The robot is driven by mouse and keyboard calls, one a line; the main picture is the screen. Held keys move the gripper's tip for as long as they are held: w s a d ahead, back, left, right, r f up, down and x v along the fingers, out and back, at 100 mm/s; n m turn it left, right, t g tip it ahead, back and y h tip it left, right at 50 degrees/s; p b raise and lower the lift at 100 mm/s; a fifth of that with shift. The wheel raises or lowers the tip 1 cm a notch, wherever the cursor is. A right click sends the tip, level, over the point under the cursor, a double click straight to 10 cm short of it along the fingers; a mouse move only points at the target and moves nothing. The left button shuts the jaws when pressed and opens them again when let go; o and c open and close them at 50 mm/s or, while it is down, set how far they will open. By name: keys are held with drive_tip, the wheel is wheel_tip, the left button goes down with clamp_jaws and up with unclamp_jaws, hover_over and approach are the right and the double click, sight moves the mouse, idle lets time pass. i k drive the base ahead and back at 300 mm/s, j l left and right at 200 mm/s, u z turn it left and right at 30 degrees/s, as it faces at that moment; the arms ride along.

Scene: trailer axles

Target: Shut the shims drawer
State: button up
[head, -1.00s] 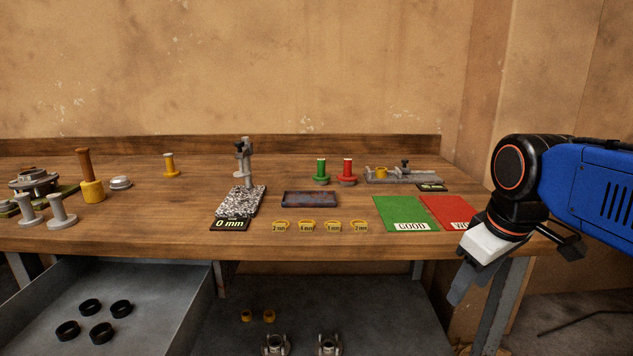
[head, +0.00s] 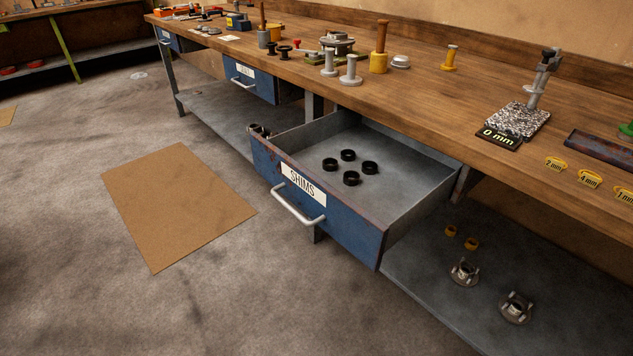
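The shims drawer (head: 345,228) stands pulled far out from under the wooden workbench in the head view. It has a blue front with a white label reading SHIMS (head: 303,181) and a pale bar handle (head: 298,205). Several black rings (head: 348,155) lie on its grey floor. Nothing touches the handle. My gripper is not in the head view now, so its state and distance from the drawer are hidden.
Another blue drawer (head: 250,80) is farther left. A lower shelf (head: 440,290) holds metal parts. Open floor with a cardboard sheet (head: 178,203) lies before the drawer.

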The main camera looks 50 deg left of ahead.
sight(413, 178)
drive_tip(key=u, duration=1.9)
drive_tip(key=k+j, duration=0.25)
drive_tip(key=k, duration=0.2)
